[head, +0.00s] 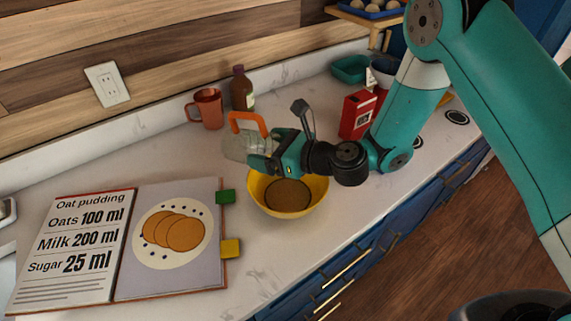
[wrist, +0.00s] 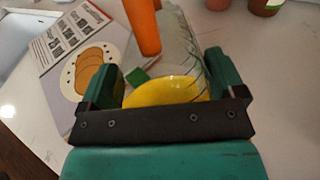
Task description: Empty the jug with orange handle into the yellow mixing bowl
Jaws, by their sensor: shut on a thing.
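The clear jug (head: 237,146) with the orange handle (head: 248,121) is in my gripper (head: 264,157), in the air at the bowl's upper left. It looks tipped over, with its handle uppermost. In the wrist view the jug (wrist: 181,45) and handle (wrist: 144,25) show between my two fingers (wrist: 162,80). The jug's mouth and contents are not clear. The yellow mixing bowl (head: 311,207) stands on the counter below my gripper, with brown material in it. Part of its far rim is hidden by my gripper; its yellow wall also shows in the wrist view (wrist: 160,93).
An open recipe book (head: 172,275) with green and yellow tabs lies left of the bowl. An orange mug (head: 207,108) and brown bottle (head: 242,90) stand behind. A red carton (head: 357,114) and teal bowl (head: 350,68) are right, near my arm. The counter in front is clear.

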